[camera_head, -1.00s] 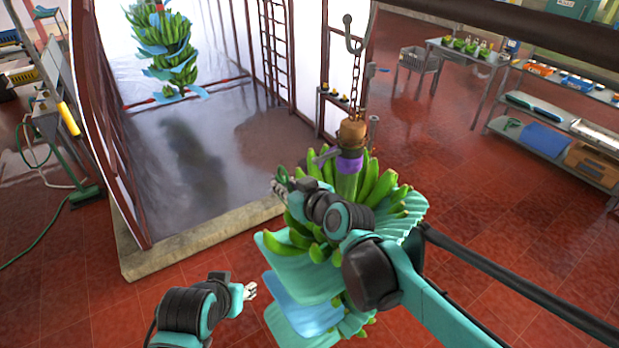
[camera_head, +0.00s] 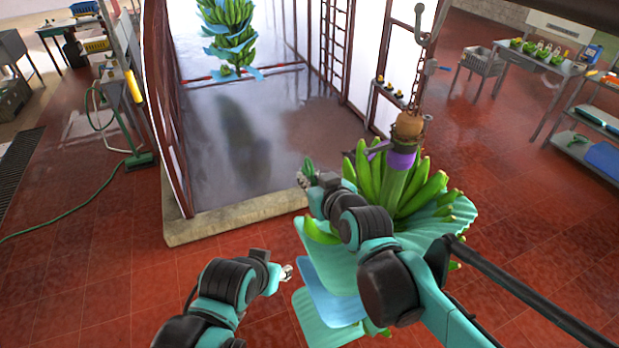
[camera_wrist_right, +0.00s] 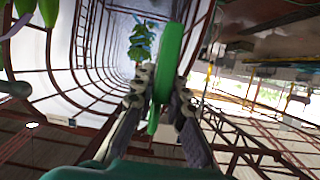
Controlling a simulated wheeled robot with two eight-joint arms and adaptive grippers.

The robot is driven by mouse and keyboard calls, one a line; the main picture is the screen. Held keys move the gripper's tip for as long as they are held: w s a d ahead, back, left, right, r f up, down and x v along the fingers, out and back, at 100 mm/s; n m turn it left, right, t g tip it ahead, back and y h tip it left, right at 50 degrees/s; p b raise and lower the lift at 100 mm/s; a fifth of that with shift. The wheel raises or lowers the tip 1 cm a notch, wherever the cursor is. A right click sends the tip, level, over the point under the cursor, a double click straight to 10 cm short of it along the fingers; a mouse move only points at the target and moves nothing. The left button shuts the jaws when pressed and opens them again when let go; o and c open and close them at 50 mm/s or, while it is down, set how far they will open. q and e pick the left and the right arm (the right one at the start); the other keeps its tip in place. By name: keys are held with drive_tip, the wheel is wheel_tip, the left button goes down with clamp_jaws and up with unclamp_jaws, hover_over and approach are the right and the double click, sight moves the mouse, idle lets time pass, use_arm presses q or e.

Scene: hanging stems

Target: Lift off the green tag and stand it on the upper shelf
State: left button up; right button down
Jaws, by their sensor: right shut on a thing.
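The green tag (camera_wrist_right: 170,65) is upright between the fingers of my right gripper (camera_wrist_right: 155,105) in the right wrist view. In the head view the tag (camera_head: 308,167) is a small green shape at the tip of my right gripper (camera_head: 306,179), left of the hanging banana bunch (camera_head: 430,195) and apart from its purple-banded stem (camera_head: 401,160). My left gripper (camera_head: 287,272) is low, left of the bunch; its fingers are too small to judge. A shelf rack (camera_head: 597,125) is cut off at the right edge; its upper shelf shows only in part.
The bunch hangs from a chain and hook (camera_head: 420,60), with blue sheets between its hands. A second bunch (camera_head: 228,35) hangs farther back. A concrete curb (camera_head: 240,215) borders the wet floor. A table (camera_head: 535,60) stands at the back right. Red floor is open between.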

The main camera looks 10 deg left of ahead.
drive_tip(key=s+a, duration=0.5)
drive_tip(key=a, duration=0.2)
idle(1.0)
drive_tip(key=shift+r, duration=0.1)
